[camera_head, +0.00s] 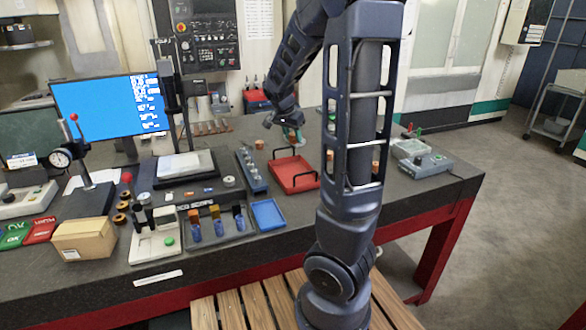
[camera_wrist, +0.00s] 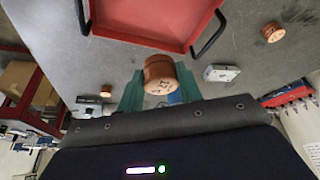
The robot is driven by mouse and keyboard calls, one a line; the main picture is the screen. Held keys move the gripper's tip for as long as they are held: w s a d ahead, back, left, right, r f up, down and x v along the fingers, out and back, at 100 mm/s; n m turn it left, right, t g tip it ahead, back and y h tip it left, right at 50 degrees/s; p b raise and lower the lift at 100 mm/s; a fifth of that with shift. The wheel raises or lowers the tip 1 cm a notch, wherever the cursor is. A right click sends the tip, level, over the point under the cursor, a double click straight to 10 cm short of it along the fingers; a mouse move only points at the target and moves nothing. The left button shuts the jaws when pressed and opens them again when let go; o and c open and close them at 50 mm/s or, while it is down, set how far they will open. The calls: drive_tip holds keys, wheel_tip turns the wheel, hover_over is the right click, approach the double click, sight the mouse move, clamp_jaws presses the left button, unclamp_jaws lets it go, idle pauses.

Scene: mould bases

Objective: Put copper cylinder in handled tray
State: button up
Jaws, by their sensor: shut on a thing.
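My gripper (camera_wrist: 158,90), with green fingers, is shut on a copper cylinder (camera_wrist: 160,74), whose marked end face shows in the wrist view. In the head view my gripper (camera_head: 293,135) is just behind the red handled tray (camera_head: 293,176), and the held cylinder cannot be made out. The tray has black handles at two opposite ends and its visible floor is empty. It also shows at the top of the wrist view (camera_wrist: 150,18), beyond the held cylinder and apart from it.
Other copper pieces stand on the grey bench, one left of the tray (camera_head: 259,144) and one at upper right in the wrist view (camera_wrist: 273,31). A blue tray (camera_head: 267,214) and a grey-blue holder strip (camera_head: 250,168) lie left of the red tray. A grey device (camera_head: 426,165) stands right.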

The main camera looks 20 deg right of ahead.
wheel_tip(320, 180, down, 15)
drive_tip(key=shift+r, duration=0.1)
idle(0.6)
drive_tip(key=o, duration=1.2)
drive_tip(key=v, duration=1)
drive_tip(key=s+a+r+n+y, duration=0.1)
drive_tip(key=s+r+n, duration=0.2)
drive_tip(key=s, duration=0.5)
drive_tip(key=s+a+r+n+t+y, duration=0.1)
drive_tip(key=s+a+r+n, duration=0.1)
drive_tip(key=s+r+n, duration=0.2)
drive_tip(key=s+a+r+n+t+y, duration=0.1)
drive_tip(key=s+a+r+n, duration=0.1)
drive_tip(key=s+r+n, duration=0.2)
drive_tip(key=shift+s+a+r+y, duration=0.15)
drive_tip(key=shift+s+r, duration=0.35)
drive_tip(key=shift+s, duration=0.9)
drive_tip(key=shift+s+d+r+y, duration=0.1)
drive_tip(key=shift+s+r, duration=0.45)
drive_tip(key=shift+s, duration=0.9)
drive_tip(key=shift+s+a+r+y, duration=0.15)
drive_tip(key=shift+s+r, duration=0.35)
drive_tip(key=shift+s, duration=0.9)
